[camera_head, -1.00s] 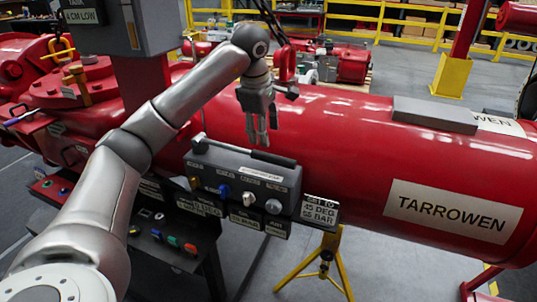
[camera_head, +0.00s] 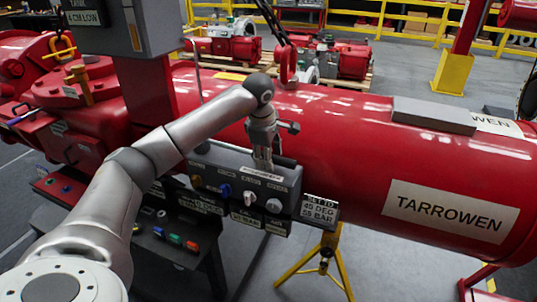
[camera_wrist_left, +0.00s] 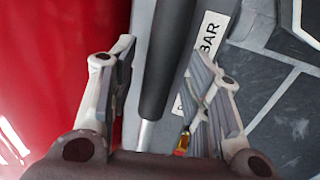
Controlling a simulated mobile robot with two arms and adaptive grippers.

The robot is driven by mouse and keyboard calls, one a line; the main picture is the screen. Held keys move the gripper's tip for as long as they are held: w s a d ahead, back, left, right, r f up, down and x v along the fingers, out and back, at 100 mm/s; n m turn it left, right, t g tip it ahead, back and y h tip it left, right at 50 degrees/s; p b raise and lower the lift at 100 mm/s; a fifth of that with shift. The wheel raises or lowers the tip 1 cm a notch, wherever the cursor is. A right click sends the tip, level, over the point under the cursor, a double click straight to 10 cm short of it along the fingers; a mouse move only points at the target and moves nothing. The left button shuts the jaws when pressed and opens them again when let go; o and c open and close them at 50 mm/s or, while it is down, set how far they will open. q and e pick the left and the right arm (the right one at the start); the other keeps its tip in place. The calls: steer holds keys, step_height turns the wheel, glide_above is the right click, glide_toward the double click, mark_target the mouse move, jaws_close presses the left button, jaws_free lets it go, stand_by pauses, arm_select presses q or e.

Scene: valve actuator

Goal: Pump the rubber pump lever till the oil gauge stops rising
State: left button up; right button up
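The pump lever, a rod with a black rubber grip (camera_wrist_left: 165,65), runs up the middle of the left wrist view. It lies along the top of the grey control box (camera_head: 236,183). My left gripper (camera_head: 263,163) is over the box in the head view, pointing down and hiding most of the lever. In the left wrist view my left gripper (camera_wrist_left: 163,85) is open, with one finger on each side of the rubber grip and visible gaps between. I cannot make out an oil gauge. My right gripper is not in view.
The large red cylinder (camera_head: 360,150) lies close behind the box. A sign (camera_head: 319,210) reading 45 DEG 55 BAR hangs at the box's right end. Several knobs, including a blue one (camera_head: 225,190), line its front. A grey cabinet (camera_head: 120,28) stands at upper left.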

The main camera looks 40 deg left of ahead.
arm_select(q)
jaws_close()
steer(key=r+h, duration=0.1)
steer(key=r, duration=0.2)
steer(key=a+r+h+p, duration=0.1)
steer(key=r+h, duration=0.1)
steer(key=r, duration=0.1)
steer(key=a+r+t+h+p, duration=0.1)
steer(key=r, duration=0.2)
steer(key=shift+s+a+r+n+h, duration=0.2)
steer(key=shift+a+r+n+h, duration=0.1)
steer(key=shift+r, duration=0.1)
steer(key=shift+a+r, duration=0.15)
steer(key=shift+r, duration=0.35)
steer(key=shift+o, duration=0.8)
jaws_free()
steer(key=shift+s, duration=0.1)
steer(key=v, duration=1.1)
steer(key=shift+s+a+r, duration=0.2)
steer(key=shift+s+a, duration=0.1)
steer(key=shift+a, duration=0.1)
